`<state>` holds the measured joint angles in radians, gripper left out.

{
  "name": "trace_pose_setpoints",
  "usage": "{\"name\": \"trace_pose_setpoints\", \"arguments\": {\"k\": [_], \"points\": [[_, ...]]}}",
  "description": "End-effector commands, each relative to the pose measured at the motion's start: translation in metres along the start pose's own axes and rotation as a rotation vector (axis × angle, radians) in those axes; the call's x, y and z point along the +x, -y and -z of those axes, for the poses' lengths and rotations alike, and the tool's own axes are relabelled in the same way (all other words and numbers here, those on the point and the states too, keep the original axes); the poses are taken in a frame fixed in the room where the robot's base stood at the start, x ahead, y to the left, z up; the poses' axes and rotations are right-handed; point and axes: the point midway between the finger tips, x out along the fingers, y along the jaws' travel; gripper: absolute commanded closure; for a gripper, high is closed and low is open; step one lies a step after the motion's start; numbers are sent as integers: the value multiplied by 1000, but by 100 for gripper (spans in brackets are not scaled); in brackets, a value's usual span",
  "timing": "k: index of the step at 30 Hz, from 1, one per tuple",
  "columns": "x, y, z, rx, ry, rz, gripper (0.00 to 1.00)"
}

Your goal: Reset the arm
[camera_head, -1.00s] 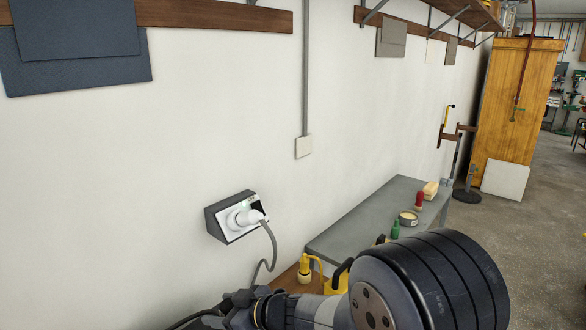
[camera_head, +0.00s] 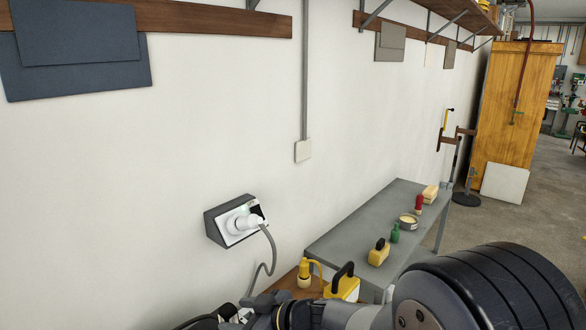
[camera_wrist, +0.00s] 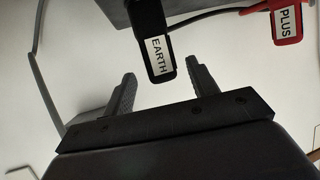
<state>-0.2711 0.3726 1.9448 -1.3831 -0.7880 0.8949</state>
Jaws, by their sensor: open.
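My gripper (camera_wrist: 162,80) shows in the wrist view with its two dark ridged fingers apart and nothing held between them. A black clamp labelled EARTH (camera_wrist: 158,57) hangs just beyond and between the fingertips; I cannot tell whether it touches them. A red clamp labelled PLUS (camera_wrist: 287,22) is at the upper right, apart from the fingers. In the head view my arm stretches along the bottom edge, and its dark rounded joint fills the lower right. I cannot make out the fingers there.
Open floor lies right.

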Motion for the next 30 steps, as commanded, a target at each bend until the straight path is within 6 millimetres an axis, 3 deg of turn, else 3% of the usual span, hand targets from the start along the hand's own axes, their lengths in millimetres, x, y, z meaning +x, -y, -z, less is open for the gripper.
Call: {"name": "trace_pose_setpoints", "arguments": {"k": [9,27,30], "points": [[-57,-1,1,-1,0,-5,44],[59,2,-1,0,2,4,44],[46,0,22,-2,-1,-1,44]]}}
